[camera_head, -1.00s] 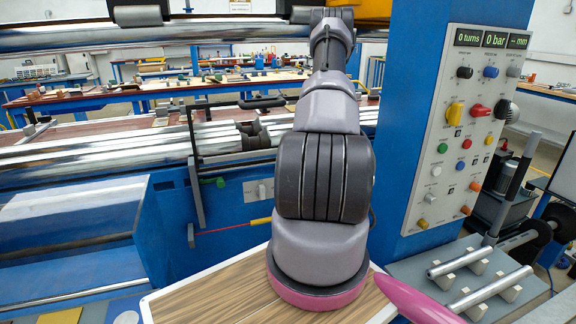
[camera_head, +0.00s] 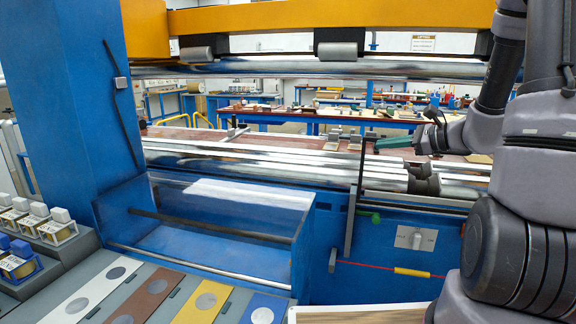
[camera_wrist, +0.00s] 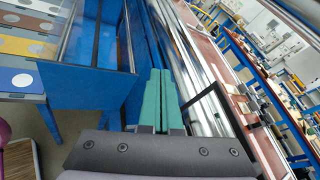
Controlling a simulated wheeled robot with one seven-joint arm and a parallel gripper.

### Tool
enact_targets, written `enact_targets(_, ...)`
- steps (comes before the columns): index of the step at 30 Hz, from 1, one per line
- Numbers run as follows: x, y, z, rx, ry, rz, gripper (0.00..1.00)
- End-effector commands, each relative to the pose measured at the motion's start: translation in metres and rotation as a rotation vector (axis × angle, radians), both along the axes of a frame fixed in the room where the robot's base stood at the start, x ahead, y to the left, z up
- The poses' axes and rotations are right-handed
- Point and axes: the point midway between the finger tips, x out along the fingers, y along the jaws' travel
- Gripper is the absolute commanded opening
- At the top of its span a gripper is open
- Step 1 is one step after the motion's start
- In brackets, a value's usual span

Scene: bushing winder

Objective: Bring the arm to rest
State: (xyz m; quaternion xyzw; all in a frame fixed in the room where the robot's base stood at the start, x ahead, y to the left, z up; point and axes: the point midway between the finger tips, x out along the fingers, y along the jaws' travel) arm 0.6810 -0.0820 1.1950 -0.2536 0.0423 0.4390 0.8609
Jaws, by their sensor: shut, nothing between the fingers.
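My gripper (camera_head: 386,143) shows in the head view at the right, reaching left from my arm at the picture's right edge. Its green fingers stand over the steel rollers of the blue winder, with clear background around them. In the wrist view my gripper (camera_wrist: 154,87) points forward with its two green fingers pressed together and nothing between them. My arm fills the right side of the head view, bent, with part of it cut off by the frame edge.
The blue winder (camera_head: 265,262) has a clear guard box (camera_head: 215,222) and a black upright bar (camera_head: 352,205) with a green knob. An orange beam (camera_head: 270,22) spans the top. Coloured panels (camera_head: 205,300) and small boxed parts (camera_head: 32,220) are at the lower left.

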Motion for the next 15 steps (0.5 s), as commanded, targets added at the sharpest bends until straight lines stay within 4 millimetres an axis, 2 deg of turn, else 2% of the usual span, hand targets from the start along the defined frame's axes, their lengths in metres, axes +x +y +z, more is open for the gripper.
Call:
enact_targets(1, -0.016, 0.02, 0.016, -0.074, -0.029, 0.093, 0.0)
enact_targets(3, -0.04, 0.041, 0.029, -0.18, -0.055, 0.211, 0.0)
enact_targets(6, -0.075, 0.062, 0.044, -0.345, -0.103, 0.364, 0.0)
enact_targets(10, -0.118, 0.073, 0.058, -0.58, -0.175, 0.53, 0.0)
enact_targets(15, -0.163, 0.068, 0.076, -0.911, -0.295, 0.686, 0.0)
